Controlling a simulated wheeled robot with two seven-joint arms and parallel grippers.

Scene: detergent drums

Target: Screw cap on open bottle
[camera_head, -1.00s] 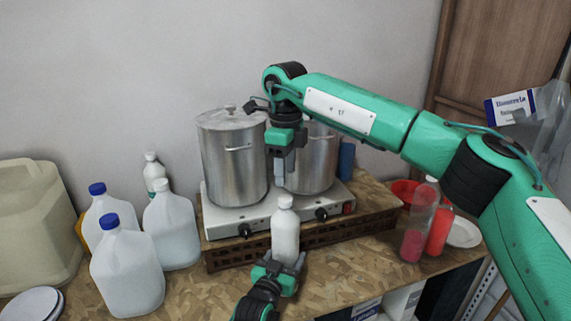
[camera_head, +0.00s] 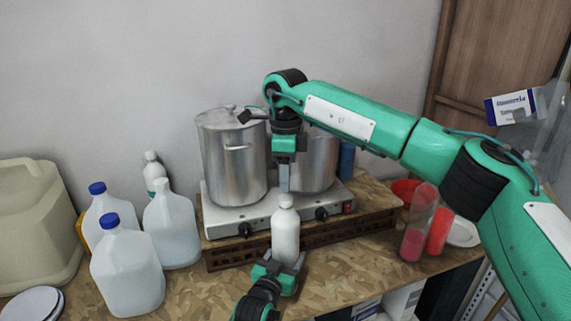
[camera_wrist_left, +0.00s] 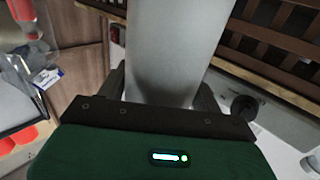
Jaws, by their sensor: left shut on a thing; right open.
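A white bottle (camera_head: 285,236) stands upright near the front edge of the table in the head view. Its narrow top is white and looks like a cap (camera_head: 286,200), but I cannot tell whether it is threaded down. My left gripper (camera_head: 287,262) is shut around the bottle's lower part. In the left wrist view the bottle (camera_wrist_left: 172,45) rises between the left fingers. My right gripper (camera_head: 284,186) points down, open, directly above the bottle top. Its fingers overlap in this view, and I cannot tell whether they touch the cap.
A white hot plate (camera_head: 270,222) with two steel pots, including the left pot (camera_head: 233,170), stands close behind the bottle. Several jugs (camera_head: 127,268) stand at left. A clear cup (camera_head: 415,235) and a red container (camera_head: 440,230) stand at right.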

